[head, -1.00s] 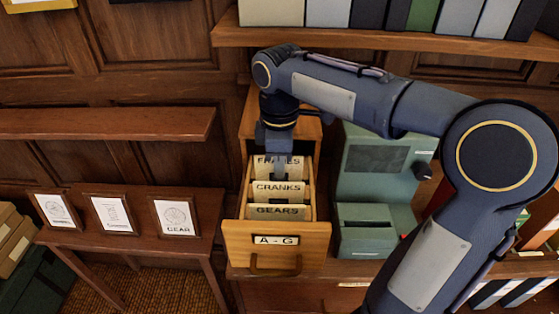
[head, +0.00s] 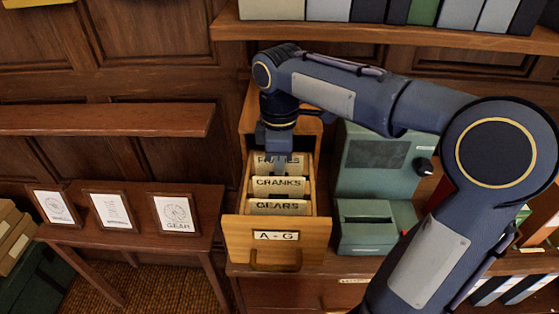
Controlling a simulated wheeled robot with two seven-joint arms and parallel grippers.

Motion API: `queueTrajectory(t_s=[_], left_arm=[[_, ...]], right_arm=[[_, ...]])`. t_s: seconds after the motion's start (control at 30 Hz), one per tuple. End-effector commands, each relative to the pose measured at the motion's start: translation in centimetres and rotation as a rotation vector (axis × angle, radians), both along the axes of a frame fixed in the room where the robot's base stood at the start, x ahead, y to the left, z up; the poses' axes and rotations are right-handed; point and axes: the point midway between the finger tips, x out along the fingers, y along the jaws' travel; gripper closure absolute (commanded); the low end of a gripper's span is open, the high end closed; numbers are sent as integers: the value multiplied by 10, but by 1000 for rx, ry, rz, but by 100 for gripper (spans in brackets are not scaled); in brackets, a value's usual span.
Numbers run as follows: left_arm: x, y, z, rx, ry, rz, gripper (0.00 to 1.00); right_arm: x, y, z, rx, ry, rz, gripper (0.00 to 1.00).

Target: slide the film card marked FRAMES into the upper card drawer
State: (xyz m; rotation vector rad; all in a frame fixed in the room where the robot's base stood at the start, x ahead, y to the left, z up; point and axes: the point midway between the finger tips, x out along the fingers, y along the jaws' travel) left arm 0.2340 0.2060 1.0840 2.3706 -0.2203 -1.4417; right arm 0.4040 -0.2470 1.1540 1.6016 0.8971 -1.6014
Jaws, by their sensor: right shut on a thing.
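The open wooden drawer labelled A - G (head: 312,233) holds cards marked CRANKS (head: 279,184) and GEARS (head: 279,207). Behind them, at the drawer's back, stands the card marked FRAMES (head: 262,161), its middle letters hidden by my right gripper. My right gripper (head: 281,168) points down into the drawer and is shut on the FRAMES card's top edge. The card's lower part is hidden behind the CRANKS card. My left gripper is not in view.
A green machine (head: 377,160) with a dark panel and knob stands right of the drawer, with a slotted green box (head: 376,227) in front. Framed pictures, one marked GEAR (head: 175,213), stand on a side table (head: 140,232) at left. A shelf of binders (head: 380,36) runs above.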

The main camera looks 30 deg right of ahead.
Motion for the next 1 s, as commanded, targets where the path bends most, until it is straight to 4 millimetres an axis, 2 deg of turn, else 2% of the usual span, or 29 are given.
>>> queueTrajectory(t_s=[0.2,0.23,0.4,0.73,0.87,1.0], left_arm=[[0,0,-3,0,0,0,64],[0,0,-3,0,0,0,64],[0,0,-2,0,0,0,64],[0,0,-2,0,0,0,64],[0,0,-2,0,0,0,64],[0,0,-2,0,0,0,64]], right_arm=[[0,0,-5,0,1,0,100],[0,0,-5,0,0,0,91],[0,0,-4,0,0,0,69],[0,0,0,0,-1,0,68],[1,0,16,0,-4,-1,68],[1,0,41,0,-5,-1,68]])
